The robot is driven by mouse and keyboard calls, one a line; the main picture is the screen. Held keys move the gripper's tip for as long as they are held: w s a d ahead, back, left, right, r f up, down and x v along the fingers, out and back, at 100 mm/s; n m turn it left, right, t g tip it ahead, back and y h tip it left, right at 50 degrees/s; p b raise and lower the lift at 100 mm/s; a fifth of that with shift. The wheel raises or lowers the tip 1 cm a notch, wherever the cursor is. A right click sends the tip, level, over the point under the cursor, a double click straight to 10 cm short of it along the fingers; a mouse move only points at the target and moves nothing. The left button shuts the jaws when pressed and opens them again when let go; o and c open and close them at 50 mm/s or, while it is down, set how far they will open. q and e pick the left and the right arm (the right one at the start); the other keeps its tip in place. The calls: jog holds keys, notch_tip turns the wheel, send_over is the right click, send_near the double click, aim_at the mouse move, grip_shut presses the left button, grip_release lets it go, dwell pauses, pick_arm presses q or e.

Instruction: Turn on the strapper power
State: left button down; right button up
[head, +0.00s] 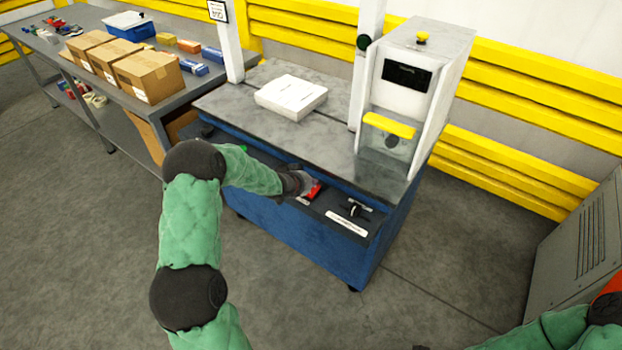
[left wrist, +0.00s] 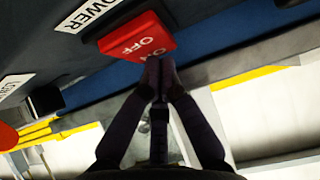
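The strapper (head: 280,225) is a blue cabinet with a grey top and a dark control ledge along its front. On the ledge is a red power switch (head: 313,192). In the left wrist view the red switch (left wrist: 137,38) shows the words OFF and ON beside a POWER label (left wrist: 88,12). My left gripper (head: 298,184) is at the switch; in the left wrist view its fingertips (left wrist: 160,68) are together at the ON end, touching or very nearly touching it. Nothing shows between the fingers. My right gripper is not visible; only part of my right arm shows at bottom right.
A black knob (head: 353,209) sits right of the switch, above a white label (head: 346,223). A white box (head: 291,96) lies on the strapper top. A grey table (head: 190,88) with cardboard boxes stands left. A grey cabinet (head: 580,240) stands right. The floor in front is clear.

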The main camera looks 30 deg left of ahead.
pick_arm(q)
jog(key=shift+w+g+p, duration=0.15)
jog(key=shift+g+p, duration=0.15)
jog(key=shift+p, duration=0.55)
jog(key=shift+f, duration=0.2)
jog(key=shift+s+f, duration=0.15)
jog(key=shift+s, duration=0.75)
